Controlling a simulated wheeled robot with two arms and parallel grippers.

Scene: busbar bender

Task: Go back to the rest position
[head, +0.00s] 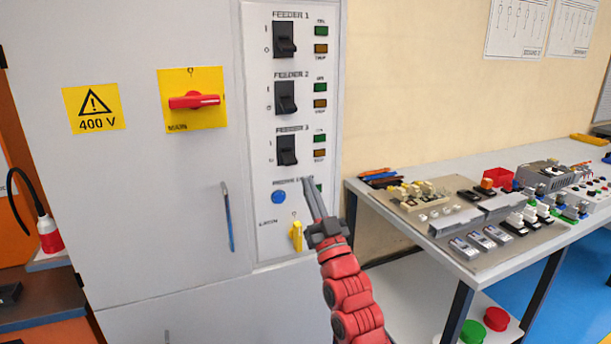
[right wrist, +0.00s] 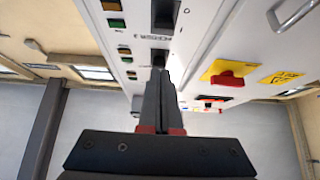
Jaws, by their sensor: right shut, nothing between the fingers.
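My right gripper (head: 310,190) is in front of the lower right part of the feeder panel (head: 260,150) in the head view. Its two fingers are shut together with nothing between them and point up and toward the panel. They hide part of the lowest label and indicator. In the right wrist view the shut fingers (right wrist: 158,82) point at the panel, close to a black switch. I cannot tell whether they touch it. My red right arm comes in from the bottom. My left gripper is not in view.
The grey cabinet (head: 130,220) carries a red main switch (head: 194,101), black feeder switches (head: 285,97), a blue button (head: 278,197) and a yellow handle (head: 296,235). A workbench (head: 400,215) with many small parts stands at the right.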

